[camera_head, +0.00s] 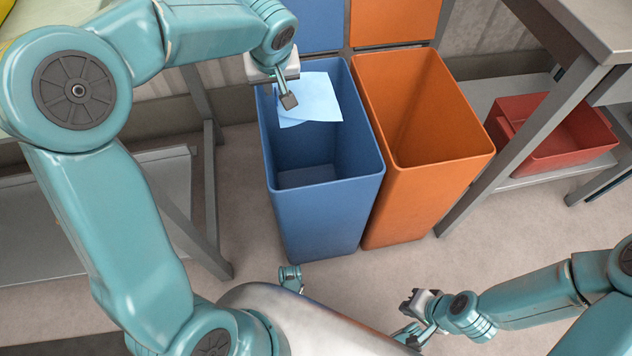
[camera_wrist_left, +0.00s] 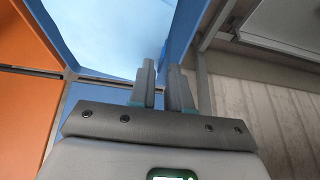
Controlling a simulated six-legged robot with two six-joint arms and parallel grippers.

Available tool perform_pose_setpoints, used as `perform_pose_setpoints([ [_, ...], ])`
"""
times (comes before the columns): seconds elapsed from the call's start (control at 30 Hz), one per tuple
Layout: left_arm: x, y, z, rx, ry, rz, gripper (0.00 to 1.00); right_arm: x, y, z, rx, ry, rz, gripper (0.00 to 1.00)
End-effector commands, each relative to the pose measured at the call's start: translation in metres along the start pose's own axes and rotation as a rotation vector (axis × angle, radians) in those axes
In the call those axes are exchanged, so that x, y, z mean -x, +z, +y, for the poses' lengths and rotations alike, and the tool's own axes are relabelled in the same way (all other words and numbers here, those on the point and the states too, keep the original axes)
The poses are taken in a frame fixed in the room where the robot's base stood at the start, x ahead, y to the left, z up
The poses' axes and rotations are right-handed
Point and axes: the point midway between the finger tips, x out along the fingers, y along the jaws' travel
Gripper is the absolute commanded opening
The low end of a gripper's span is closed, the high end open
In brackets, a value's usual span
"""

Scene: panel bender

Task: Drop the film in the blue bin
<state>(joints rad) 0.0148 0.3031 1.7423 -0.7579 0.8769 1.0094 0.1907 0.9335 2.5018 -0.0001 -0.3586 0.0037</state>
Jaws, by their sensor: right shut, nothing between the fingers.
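The film (camera_head: 312,100) is a thin, pale blue sheet in the mouth of the blue bin (camera_head: 328,215), near its back left rim. My left gripper (camera_head: 288,100) is over that rim, with a finger overlapping the film in the head view. In the left wrist view the fingers (camera_wrist_left: 161,66) stand a little apart, with a narrow gap. The film (camera_wrist_left: 110,32) shows beyond them, and I see no clear grip on it. The bin floor beneath is bare where visible. My right gripper (camera_head: 408,303) is shut and empty at the lower right, away from the bins.
An orange bin (camera_head: 424,190) stands against the right side of the blue bin. A grey bench frame (camera_head: 530,140) with a red tray (camera_head: 560,150) on its lower shelf is at the right. Another grey frame (camera_head: 209,190) is at the left. Floor in front of the bins is clear.

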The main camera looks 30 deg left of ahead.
Motion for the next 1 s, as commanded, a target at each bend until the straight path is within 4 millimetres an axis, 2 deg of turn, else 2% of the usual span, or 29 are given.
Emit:
perform_pose_setpoints([
  [0.3, 0.001, 0.000, 0.000, 0.000, 0.000, 0.000, 0.32, 0.000, 0.000, 0.000, 0.001, 0.000, -0.001, 0.00],
  [0.43, 0.011, -0.001, 0.000, -0.001, 0.000, 0.001, 0.32, 0.004, 0.001, -0.002, 0.002, 0.000, -0.003, 0.00],
  [0.57, 0.040, -0.002, 0.001, -0.001, 0.002, 0.002, 0.32, 0.013, 0.003, -0.007, 0.008, -0.001, -0.008, 0.00],
  [0.8, 0.105, -0.002, 0.001, -0.001, 0.003, 0.003, 0.32, 0.032, 0.008, -0.017, 0.022, -0.002, -0.021, 0.00],
  [1.0, 0.145, -0.002, 0.000, -0.001, 0.002, 0.002, 0.32, 0.043, 0.009, -0.021, 0.024, -0.003, -0.023, 0.00],
])
